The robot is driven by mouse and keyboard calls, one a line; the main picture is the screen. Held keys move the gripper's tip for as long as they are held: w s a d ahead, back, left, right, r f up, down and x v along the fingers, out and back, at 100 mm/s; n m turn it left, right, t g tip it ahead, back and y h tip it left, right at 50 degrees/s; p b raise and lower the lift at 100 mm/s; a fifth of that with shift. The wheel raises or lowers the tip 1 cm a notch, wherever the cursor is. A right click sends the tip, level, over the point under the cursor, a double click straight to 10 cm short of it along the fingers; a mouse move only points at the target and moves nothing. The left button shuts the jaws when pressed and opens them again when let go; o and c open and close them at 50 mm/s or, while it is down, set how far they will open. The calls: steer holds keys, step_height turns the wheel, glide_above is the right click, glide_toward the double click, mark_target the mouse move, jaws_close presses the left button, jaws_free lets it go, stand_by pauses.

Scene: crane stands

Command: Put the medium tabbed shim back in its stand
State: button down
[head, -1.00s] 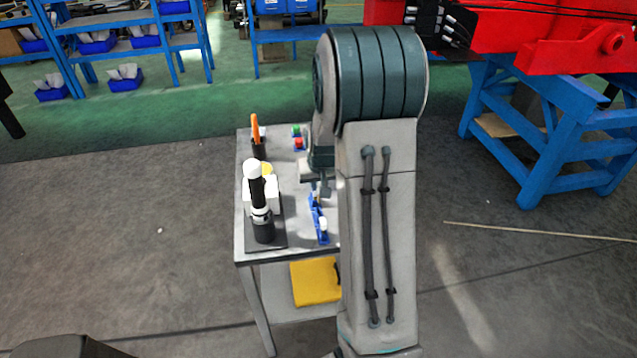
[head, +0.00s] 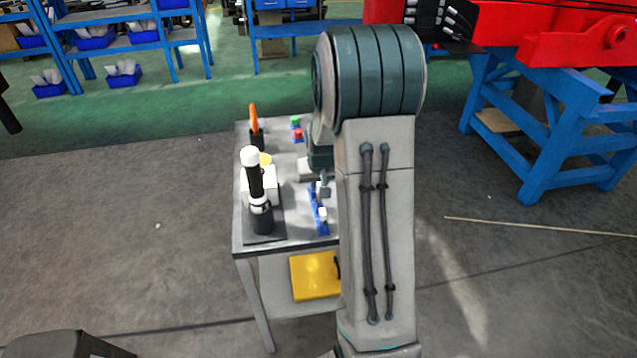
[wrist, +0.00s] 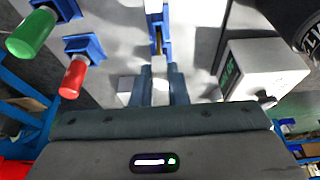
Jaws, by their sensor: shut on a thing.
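My gripper (wrist: 161,86) is shut on a pale grey, narrow bar, which I take as the medium tabbed shim (wrist: 159,68). A blue stand (wrist: 155,18) lies straight ahead of the fingers in the wrist view, with the shim's far end at or just over it. I cannot tell whether the shim touches the stand. In the head view the blue stand (head: 315,205) is on the table, with a small white piece at its near end. My gripper (head: 323,187) is over its far part, partly hidden by my arm.
A green-capped holder (wrist: 32,32) and a red-capped holder (wrist: 75,76) stand left in the wrist view. A white box (wrist: 262,70) with a black knob stands right. On the table (head: 290,243), a black cylinder with a white top (head: 255,190) and an orange-handled tool (head: 254,118) stand left.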

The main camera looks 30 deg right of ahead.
steer(key=shift+f+b, duration=1.65)
steer(key=shift+f, duration=0.25)
steer(key=c, duration=1.3)
jaws_free()
steer(key=shift+c, duration=0.2)
steer(key=shift+r, duration=0.15)
steer(key=shift+p+v, duration=1.3)
steer(key=shift+v, duration=1.15)
